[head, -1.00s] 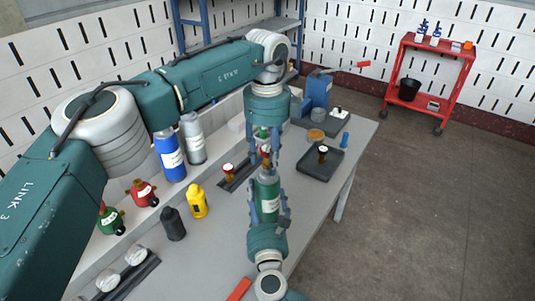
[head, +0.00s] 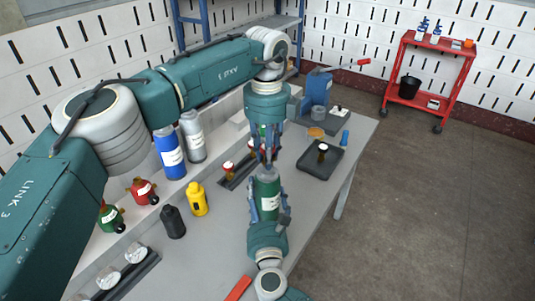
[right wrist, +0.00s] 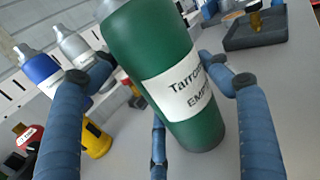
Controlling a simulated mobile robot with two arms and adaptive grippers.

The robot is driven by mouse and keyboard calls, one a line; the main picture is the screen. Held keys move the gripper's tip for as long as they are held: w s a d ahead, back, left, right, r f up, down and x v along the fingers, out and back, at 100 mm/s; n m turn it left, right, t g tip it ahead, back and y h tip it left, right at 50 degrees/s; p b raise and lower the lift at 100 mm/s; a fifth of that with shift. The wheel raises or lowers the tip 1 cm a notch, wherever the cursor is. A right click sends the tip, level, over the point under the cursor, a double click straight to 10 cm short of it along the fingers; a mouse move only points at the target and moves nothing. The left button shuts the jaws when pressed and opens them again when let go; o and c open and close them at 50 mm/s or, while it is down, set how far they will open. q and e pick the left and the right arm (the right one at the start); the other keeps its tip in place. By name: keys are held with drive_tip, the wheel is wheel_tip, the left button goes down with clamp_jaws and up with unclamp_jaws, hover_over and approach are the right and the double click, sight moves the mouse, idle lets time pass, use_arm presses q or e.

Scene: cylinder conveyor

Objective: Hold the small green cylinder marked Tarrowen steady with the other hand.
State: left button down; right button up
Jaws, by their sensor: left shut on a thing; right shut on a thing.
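The green cylinder (head: 269,203) stands upright above the grey workbench, with a white label and a grey shoulder. In the right wrist view the cylinder (right wrist: 165,65) fills the middle; its label begins "Tarrow" with "EMP" below. My right gripper (head: 269,200) is shut around its body from the near side. Its blue fingers (right wrist: 160,120) flank the cylinder. My left gripper (head: 266,155) points down directly over the cylinder's top, shut on a small fitting with green and red showing between the fingers. The fingers hide most of this fitting and its contact with the cylinder's neck.
Left stand a blue cylinder (head: 170,155), a grey one (head: 193,138), a yellow bottle (head: 197,199) and a black one (head: 173,222). A small rack (head: 238,176) is left of the grippers.

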use_arm(q)
drive_tip(key=c, duration=1.9)
unclamp_jaws()
drive_tip(key=shift+m, duration=0.7)
drive_tip(key=o, duration=0.6)
drive_tip(key=shift+c, duration=0.2)
wheel_tip(320, 180, up, 12)
use_arm(e)
drive_tip(key=o, duration=1.4)
